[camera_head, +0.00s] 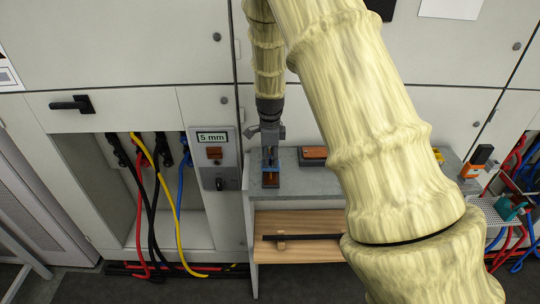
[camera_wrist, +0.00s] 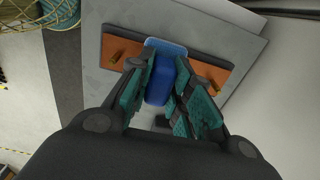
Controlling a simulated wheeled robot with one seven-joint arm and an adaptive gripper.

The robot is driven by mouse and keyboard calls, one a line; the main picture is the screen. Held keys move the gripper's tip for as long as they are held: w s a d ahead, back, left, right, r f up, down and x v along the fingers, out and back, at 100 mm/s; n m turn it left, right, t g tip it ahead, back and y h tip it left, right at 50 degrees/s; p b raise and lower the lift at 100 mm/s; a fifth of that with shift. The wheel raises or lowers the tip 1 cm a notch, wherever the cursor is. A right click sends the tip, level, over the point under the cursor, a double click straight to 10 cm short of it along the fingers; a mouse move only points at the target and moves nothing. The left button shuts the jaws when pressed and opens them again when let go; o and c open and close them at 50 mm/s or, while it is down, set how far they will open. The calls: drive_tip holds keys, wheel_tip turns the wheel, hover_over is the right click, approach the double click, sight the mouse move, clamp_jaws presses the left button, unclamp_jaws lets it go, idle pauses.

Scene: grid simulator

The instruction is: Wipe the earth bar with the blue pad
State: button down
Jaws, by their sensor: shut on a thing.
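My gripper (camera_head: 270,152) points down over the left part of the grey bench. It is shut on the blue pad (camera_head: 271,169). In the wrist view the pad's blue grip (camera_wrist: 159,88) sits between the teal-lined fingers of my gripper (camera_wrist: 164,72). The earth bar (camera_wrist: 121,49) is a copper-coloured strip on a dark base, with a brass stud near each end. The pad covers the bar's middle; whether it presses on the bar I cannot tell. The bar also shows just below the pad in the head view (camera_head: 270,181).
A dark rod (camera_head: 303,237) lies on the wooden shelf (camera_head: 330,222) below. Cables hang in the open cabinet at left. My arm hides the bench's middle.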

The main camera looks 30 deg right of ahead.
drive_tip(key=shift+s+a+f, duration=0.1)
drive_tip(key=shift+s+a, duration=0.05)
drive_tip(key=shift+s, duration=0.1)
drive_tip(key=shift+w+d, duration=0.45)
drive_tip(key=shift+w, duration=0.25)
drive_tip(key=shift+w+d+p, duration=0.1)
drive_tip(key=shift+p, duration=0.2)
drive_tip(key=shift+w+d, duration=0.4)
drive_tip(key=shift+w, duration=0.2)
drive_tip(key=shift+s+a+p, duration=0.4)
drive_tip(key=shift+s+a, duration=0.1)
drive_tip(key=shift+s, duration=0.2)
drive_tip(key=shift+s+a, duration=0.1)
drive_tip(key=shift+s+a, duration=0.35)
drive_tip(key=shift+s, duration=0.3)
drive_tip(key=shift+w+d, duration=0.1)
drive_tip(key=shift+w, duration=0.05)
